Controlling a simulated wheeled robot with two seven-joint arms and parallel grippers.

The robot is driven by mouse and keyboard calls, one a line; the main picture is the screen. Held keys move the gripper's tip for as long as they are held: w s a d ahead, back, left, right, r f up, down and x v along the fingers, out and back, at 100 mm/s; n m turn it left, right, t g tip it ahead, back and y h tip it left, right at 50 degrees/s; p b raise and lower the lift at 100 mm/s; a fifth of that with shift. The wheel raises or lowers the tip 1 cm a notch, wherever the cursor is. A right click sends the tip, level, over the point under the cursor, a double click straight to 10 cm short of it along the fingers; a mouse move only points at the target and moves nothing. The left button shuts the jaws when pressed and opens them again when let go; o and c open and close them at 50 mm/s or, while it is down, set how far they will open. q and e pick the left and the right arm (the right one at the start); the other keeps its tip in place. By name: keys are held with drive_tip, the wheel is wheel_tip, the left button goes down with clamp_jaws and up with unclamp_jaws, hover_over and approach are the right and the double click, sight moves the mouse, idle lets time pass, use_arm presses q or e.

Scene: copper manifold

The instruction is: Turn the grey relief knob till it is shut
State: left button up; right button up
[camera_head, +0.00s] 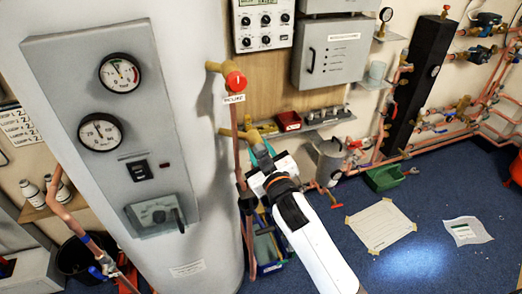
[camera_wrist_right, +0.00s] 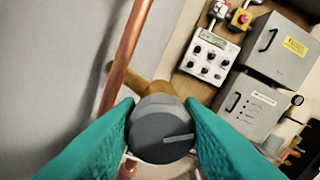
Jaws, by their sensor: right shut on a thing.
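The grey relief knob (camera_wrist_right: 158,130) is round and dark, with a pale line on its face that points right, nearly level in the right wrist view. It sits on a brass fitting (camera_wrist_right: 148,88) beside a copper pipe. The teal fingers of my right gripper (camera_wrist_right: 160,112) are shut on the knob, one on each side. In the head view my right gripper (camera_head: 260,156) is at the brass valve on the pipe by the white tank; the knob cannot be made out there. My left gripper is not in view.
The white tank (camera_head: 215,200) with its gauge panel (camera_head: 100,70) stands close on the left. A red-knobbed valve (camera_head: 236,81) is above my gripper. A small shelf (camera_head: 318,122) and grey box (camera_head: 335,55) are on the wall. Blue floor is mostly free at right.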

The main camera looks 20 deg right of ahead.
drive_tip(key=shift+n+p, duration=0.55)
drive_tip(key=shift+n, duration=0.65)
drive_tip(key=n+p, duration=0.1)
drive_tip(key=n, duration=0.2)
drive_tip(key=shift+n, duration=0.3)
drive_tip(key=n+p, duration=0.2)
drive_tip(key=n, duration=0.3)
drive_tip(key=shift+a+f, duration=0.1)
drive_tip(key=shift+n, duration=0.4)
drive_tip(key=o, duration=1)
